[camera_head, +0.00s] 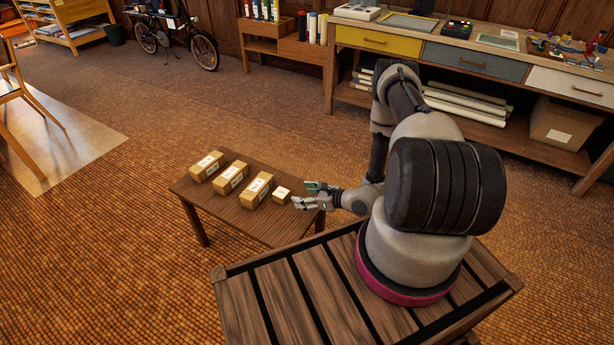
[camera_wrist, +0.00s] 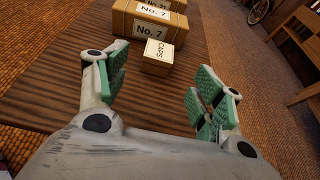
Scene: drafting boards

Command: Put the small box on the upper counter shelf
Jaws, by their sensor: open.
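The small box (camera_head: 281,195) is a light cardboard cube on the right end of the low wooden table (camera_head: 262,228). In the wrist view the small box (camera_wrist: 159,55) reads "CAPS" and stands close in front of the larger "No. 7" box (camera_wrist: 150,22). My gripper (camera_head: 308,193) is open and empty, just right of the small box. In the wrist view my gripper (camera_wrist: 157,88) has its green finger pads spread, with the small box ahead of them, between their lines. The long counter (camera_head: 455,44) stands at the back right, with drawers and a lower shelf.
Three larger cardboard boxes (camera_head: 231,178) stand in a row left of the small box. The counter top holds trays and devices. Its lower shelf holds rolled paper (camera_head: 465,108) and a big open carton (camera_head: 562,125). The floor between table and counter is clear.

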